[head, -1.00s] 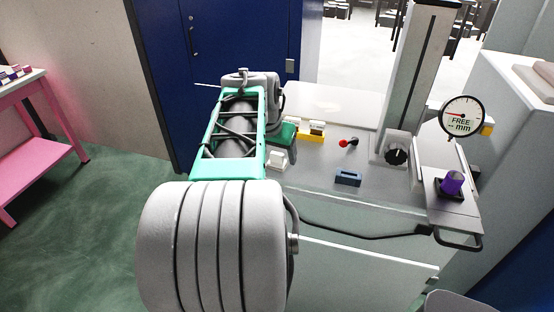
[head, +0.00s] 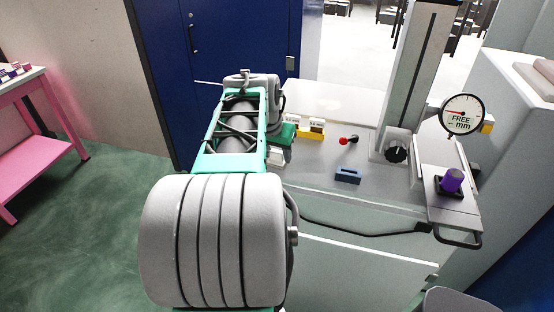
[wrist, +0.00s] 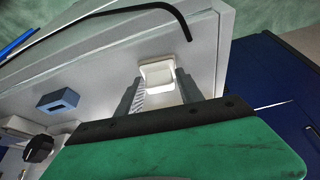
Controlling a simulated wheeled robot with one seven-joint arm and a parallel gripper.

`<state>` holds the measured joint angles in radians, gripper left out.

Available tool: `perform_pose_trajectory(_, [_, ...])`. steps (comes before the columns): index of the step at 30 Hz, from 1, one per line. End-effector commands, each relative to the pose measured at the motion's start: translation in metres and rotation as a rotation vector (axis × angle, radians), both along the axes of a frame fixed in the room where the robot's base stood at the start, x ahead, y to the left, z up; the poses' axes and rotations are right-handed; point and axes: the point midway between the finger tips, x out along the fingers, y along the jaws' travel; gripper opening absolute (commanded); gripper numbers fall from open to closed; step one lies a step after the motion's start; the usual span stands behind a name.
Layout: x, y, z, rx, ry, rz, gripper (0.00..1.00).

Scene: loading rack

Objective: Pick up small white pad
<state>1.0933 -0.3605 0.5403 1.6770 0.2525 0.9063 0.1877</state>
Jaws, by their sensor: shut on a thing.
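The small white pad (wrist: 158,74) is a little pale block. In the wrist view it sits between the fingertips of my gripper (wrist: 160,84), with a grey finger on either side. My gripper is shut on it. In the head view the pad (head: 275,157) shows at the near left of the grey bench top, below the green body of my gripper, partly hidden by my arm. Whether it touches the surface is hard to tell.
A blue block (head: 348,176) lies on the bench top (head: 315,180), right of the pad. A black handle (wrist: 150,8) runs along the bench edge.

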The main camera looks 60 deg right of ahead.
Motion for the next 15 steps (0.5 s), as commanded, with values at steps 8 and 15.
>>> perform_pose_trajectory(8, [0.000, 0.000, -0.001, 0.001, 0.000, 0.000, 0.04])
perform_pose_trajectory(15, [0.000, -0.001, 0.011, -0.001, 0.001, 0.000, 0.04])
